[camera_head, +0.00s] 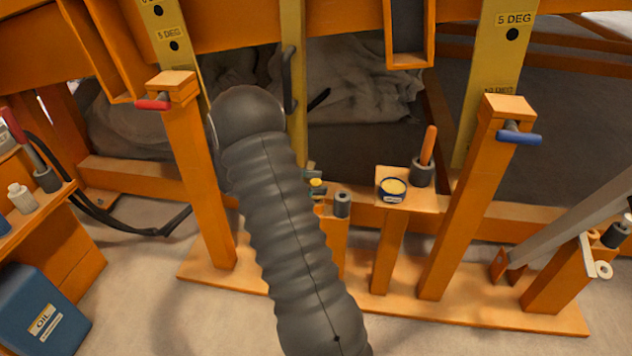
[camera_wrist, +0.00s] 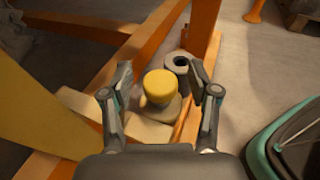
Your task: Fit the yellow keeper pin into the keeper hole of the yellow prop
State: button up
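The yellow keeper pin (camera_wrist: 160,84) shows its round yellow head between my fingers in the wrist view, above a pale holder or base. My gripper (camera_wrist: 160,76) is open, one finger on each side of the pin head, with a visible gap on both sides. In the head view my sleeved arm hides most of the gripper; a bit of yellow, the pin head (camera_head: 317,187), shows beside the arm. The yellow prop (camera_head: 297,110) stands upright behind my arm, with a dark handle; its lower part is hidden. I cannot make out the keeper hole.
A grey hollow cup (camera_head: 342,204) stands close to the pin, also in the wrist view (camera_wrist: 178,66). A small orange stand holds a round tin (camera_head: 393,189) and an orange-handled tool (camera_head: 428,146). Orange posts with a red handle (camera_head: 153,105) and blue handle (camera_head: 519,137) flank the arm.

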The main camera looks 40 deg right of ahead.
jog(key=v, duration=1.2)
jog(key=shift+f, duration=0.1)
dwell(0.4)
